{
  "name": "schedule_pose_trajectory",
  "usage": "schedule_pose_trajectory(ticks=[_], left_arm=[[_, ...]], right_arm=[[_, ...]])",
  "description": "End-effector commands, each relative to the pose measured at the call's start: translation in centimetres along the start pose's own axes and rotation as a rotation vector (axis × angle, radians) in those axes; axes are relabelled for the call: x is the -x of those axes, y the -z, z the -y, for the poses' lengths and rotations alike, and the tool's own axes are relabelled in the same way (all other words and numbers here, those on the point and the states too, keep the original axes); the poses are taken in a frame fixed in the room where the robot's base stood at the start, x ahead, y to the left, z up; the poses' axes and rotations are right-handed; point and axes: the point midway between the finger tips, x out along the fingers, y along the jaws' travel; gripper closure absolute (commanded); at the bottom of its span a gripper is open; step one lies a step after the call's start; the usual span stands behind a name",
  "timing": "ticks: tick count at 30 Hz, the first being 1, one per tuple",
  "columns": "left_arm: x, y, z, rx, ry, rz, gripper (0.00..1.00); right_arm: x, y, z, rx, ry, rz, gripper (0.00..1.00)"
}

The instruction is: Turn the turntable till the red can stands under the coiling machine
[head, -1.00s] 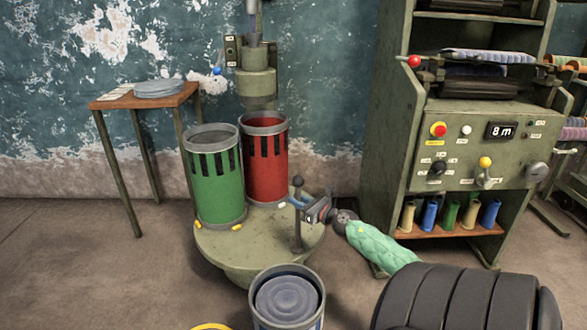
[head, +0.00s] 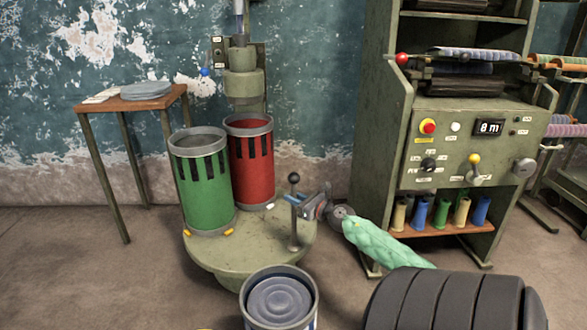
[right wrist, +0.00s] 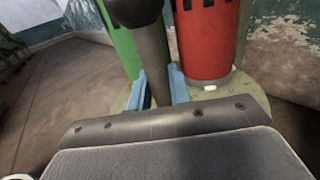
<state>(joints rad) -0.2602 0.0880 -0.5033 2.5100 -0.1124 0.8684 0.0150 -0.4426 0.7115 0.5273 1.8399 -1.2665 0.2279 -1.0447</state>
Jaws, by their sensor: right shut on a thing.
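The round green turntable (head: 255,258) carries a green can (head: 204,190) at left and a red can (head: 252,168) at right rear. The grey-green coiling machine (head: 243,88) hangs on the wall behind them. The red can's mouth shows just below and in front of its head; I cannot tell whether they line up exactly. A post handle (head: 294,225) with a dark ball top rises from the turntable's right side. My right gripper (head: 297,200) is shut on this post. The right wrist view shows the post (right wrist: 157,70) between its blue fingers (right wrist: 160,92). My left gripper is not in view.
A grey can (head: 279,300) stands in front of the turntable. A small table (head: 150,103) with grey discs stands at left. A green machine cabinet (head: 450,140) with buttons stands at right. Floor left of the turntable is clear.

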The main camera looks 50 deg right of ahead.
Motion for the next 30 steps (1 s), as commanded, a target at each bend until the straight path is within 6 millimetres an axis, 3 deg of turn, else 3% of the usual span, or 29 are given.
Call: schedule_pose_trajectory(ticks=[1,3,14,30], left_arm=[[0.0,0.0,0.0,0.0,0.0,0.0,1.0],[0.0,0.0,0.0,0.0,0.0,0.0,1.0],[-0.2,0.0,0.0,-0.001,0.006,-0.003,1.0],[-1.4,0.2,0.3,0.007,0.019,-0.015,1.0]], right_arm=[[0.0,-0.3,0.7,0.003,0.012,0.004,0.74],[0.0,-0.3,0.6,0.003,0.011,0.004,0.61],[0.3,-0.1,0.3,0.001,0.006,0.002,0.61],[6.8,-0.2,0.4,0.001,0.009,0.003,0.61]])
